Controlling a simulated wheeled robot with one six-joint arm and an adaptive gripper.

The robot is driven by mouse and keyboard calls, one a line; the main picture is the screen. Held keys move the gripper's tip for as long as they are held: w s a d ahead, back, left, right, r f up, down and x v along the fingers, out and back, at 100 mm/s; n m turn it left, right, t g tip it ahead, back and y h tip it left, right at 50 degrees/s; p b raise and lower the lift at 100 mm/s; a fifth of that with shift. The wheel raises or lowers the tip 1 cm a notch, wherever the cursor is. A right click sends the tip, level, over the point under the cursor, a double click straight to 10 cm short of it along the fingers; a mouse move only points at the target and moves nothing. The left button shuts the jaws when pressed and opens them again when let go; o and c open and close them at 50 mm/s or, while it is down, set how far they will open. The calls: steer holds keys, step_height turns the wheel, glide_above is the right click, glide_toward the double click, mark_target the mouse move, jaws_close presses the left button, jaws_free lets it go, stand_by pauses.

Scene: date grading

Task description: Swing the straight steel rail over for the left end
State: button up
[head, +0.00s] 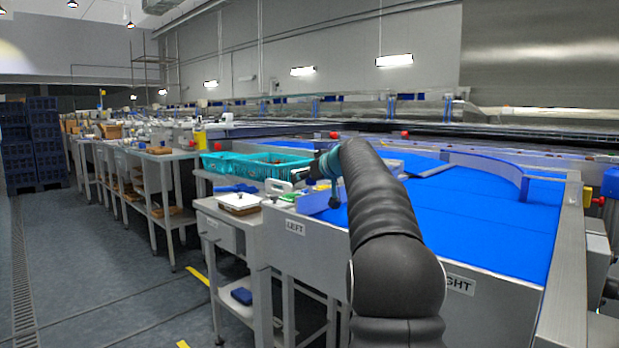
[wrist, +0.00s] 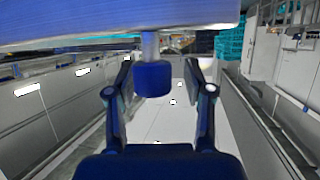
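A straight pale bar, which looks like the steel rail (head: 314,203), lies at the left end of the blue belt, partly hidden behind my arm. In the wrist view a long pale bar (wrist: 60,37) crosses the top, with a short post and a blue knob (wrist: 152,80) hanging below it. I cannot tell for certain that both views show the same bar. My gripper (wrist: 160,82) is open, one finger on each side of the knob, with gaps showing. In the head view my gripper (head: 318,172) is small and partly hidden by my arm, near the belt's left end.
A blue belt (head: 480,220) fills the right, with a curved guide (head: 495,163) at its back. LEFT (head: 295,228) and RIGHT signs mark its front panel. The aisle floor is clear.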

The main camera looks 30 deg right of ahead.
steer(key=shift+s+d, duration=0.1)
steer(key=shift+d, duration=0.15)
steer(key=shift+s+r, duration=0.1)
steer(key=v, duration=1.1)
steer(key=shift+s, duration=0.35)
steer(key=shift+r, duration=0.1)
